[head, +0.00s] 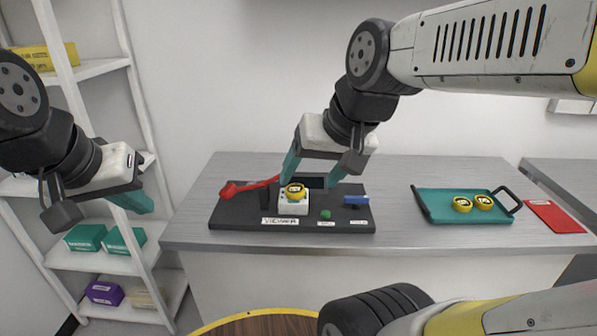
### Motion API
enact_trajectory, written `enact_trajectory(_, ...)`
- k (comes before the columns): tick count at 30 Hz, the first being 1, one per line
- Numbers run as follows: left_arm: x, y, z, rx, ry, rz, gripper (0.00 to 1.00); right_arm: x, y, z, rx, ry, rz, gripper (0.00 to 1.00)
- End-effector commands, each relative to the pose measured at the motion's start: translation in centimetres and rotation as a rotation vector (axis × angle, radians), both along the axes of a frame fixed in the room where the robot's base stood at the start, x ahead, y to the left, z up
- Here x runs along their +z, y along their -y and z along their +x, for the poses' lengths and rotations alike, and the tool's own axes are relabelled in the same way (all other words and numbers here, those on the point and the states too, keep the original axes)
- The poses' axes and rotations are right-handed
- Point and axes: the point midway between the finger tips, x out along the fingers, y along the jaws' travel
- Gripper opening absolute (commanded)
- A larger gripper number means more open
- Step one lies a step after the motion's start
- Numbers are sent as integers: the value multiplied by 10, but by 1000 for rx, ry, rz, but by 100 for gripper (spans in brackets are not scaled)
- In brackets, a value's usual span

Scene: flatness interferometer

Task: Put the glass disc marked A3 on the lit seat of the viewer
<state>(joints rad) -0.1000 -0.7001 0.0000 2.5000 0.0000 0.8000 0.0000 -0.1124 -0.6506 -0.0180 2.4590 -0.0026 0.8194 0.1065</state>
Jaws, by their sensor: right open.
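The viewer is a small white block (293,208) on a black board, with a label in front of it. A yellow-rimmed disc (295,191) with a small label appears to sit on top of the block; I cannot read its marking. My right gripper (311,181) is open, pointing down at the viewer with its teal fingertips close to the disc. Two similar yellow discs (462,204) (483,202) lie in the teal tray (437,214) at the right; their marks are also unreadable. My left gripper (100,208) hangs open and empty at the left, by the shelf.
The black board (240,208) also carries a red lever (249,186), a green button (326,214) and a blue part (356,199). A red mat (554,216) lies right of the tray. A white shelf (110,262) with boxes stands left. The grey table is clear between board and tray.

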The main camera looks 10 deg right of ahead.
Motion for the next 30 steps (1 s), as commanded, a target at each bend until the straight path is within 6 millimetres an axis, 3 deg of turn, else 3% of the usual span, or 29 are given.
enact_trajectory(4,0,0,0,0,0,0,0,-4,-2,-10,81,47,-55,71)
enact_trajectory(14,0,0,0,0,0,0,0,-4,-2,-10,88,50,-60,71)
enact_trajectory(20,0,0,0,0,0,0,0,-4,2,-1,24,-6,-14,34)
enact_trajectory(25,0,0,0,0,0,0,0,-5,19,33,-223,-203,160,1)
enact_trajectory(30,0,0,0,0,0,0,0,-15,48,80,-547,-441,383,0)
